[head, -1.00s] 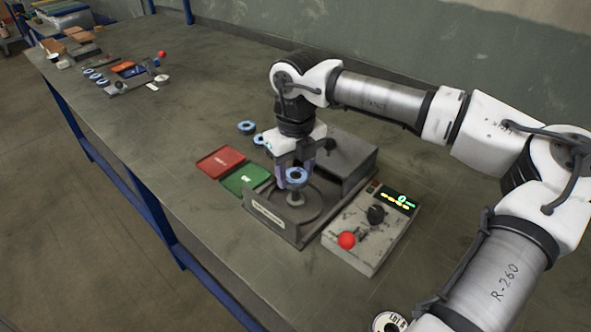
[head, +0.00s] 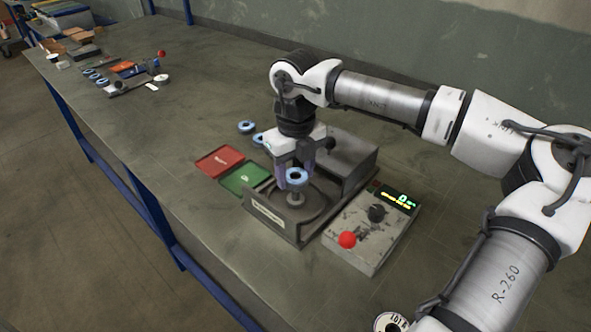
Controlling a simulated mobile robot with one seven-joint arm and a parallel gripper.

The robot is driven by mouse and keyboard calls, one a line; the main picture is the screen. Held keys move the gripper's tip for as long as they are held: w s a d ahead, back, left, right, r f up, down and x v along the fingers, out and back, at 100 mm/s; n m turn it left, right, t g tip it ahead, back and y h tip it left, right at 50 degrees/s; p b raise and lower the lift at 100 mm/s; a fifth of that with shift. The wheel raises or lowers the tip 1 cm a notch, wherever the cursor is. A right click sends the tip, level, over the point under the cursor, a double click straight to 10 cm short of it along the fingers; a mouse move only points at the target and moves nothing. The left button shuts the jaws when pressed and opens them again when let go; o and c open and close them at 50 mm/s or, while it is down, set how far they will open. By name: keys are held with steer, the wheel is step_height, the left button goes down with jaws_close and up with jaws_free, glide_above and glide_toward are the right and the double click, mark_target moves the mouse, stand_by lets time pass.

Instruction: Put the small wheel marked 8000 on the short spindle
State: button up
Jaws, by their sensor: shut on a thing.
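My gripper (head: 294,172) is shut on a small blue-rimmed wheel (head: 297,177) with a dark centre hole. The wheel is over the spindle (head: 295,196) in the grey open-fronted machine (head: 270,208). I cannot tell whether the wheel touches the spindle top or is just above it. The mark on the wheel is too small to read.
A red tray (head: 220,161) and a green tray (head: 245,179) lie left of the machine. A control box (head: 372,228) with a red knob stands at right. A second set of similar gear stands far left.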

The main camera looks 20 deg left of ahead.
steer(key=shift+f+b, duration=0.7)
steer(key=shift+b, duration=0.15)
stand_by(0.5)
steer(key=shift+f+b, duration=1.5)
steer(key=shift+f, duration=0.1)
steer(key=o, duration=1.3)
steer(key=shift+r+p, duration=2.15)
steer(key=shift+r, duration=1.65)
